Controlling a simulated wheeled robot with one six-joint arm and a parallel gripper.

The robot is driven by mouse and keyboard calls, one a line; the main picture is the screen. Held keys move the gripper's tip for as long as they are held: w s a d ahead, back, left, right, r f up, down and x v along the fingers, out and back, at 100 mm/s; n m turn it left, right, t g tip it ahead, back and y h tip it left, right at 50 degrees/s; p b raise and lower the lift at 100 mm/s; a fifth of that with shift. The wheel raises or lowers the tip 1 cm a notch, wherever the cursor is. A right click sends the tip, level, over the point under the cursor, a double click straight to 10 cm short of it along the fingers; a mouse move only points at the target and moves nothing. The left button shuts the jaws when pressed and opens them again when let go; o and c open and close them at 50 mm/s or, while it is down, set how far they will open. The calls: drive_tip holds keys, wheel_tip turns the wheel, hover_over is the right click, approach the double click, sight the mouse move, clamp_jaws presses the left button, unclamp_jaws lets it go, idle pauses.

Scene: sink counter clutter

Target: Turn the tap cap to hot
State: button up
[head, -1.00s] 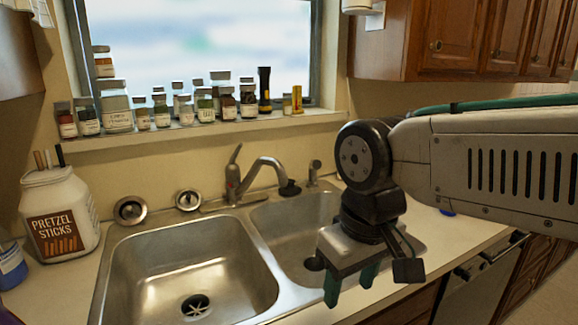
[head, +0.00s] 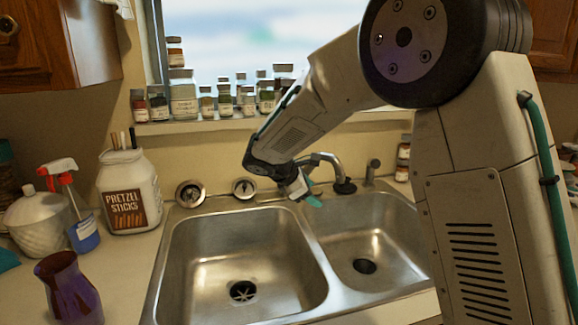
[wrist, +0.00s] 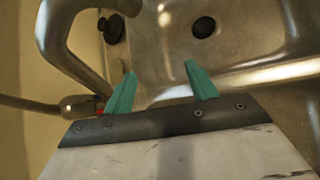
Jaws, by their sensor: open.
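The metal tap stands at the back of the double sink. In the head view its curved spout (head: 328,160) shows to the right of my gripper (head: 311,198), and my arm hides the tap's cap and lever. In the wrist view the spout (wrist: 58,45) arches at upper left. The tap cap (wrist: 80,106), with a thin lever running left and a red mark on its right side, sits at the left, just beside the left finger. My gripper (wrist: 160,70) is open with nothing between its teal fingers. Whether the left finger touches the cap is unclear.
The left basin (head: 240,250) and right basin (head: 365,240) are empty. A pretzel jar (head: 128,190), spray bottle (head: 84,235) and purple vase (head: 68,290) stand left. Spice jars (head: 183,100) line the sill.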

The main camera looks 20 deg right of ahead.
drive_tip(key=w+a+r+n+t, duration=0.1)
drive_tip(key=w+a+n+t, duration=0.2)
drive_tip(key=w+n, duration=0.35)
drive_tip(key=w+a+r+n+t, duration=0.2)
drive_tip(key=w+a+n+t, duration=0.15)
drive_tip(key=w, duration=0.55)
drive_tip(key=shift+n+g+h, duration=0.25)
drive_tip(key=shift+n+h, duration=0.15)
drive_tip(key=x, duration=0.8)
drive_tip(key=shift+d+f, duration=0.1)
drive_tip(key=shift+d, duration=0.2)
drive_tip(key=c, duration=0.7)
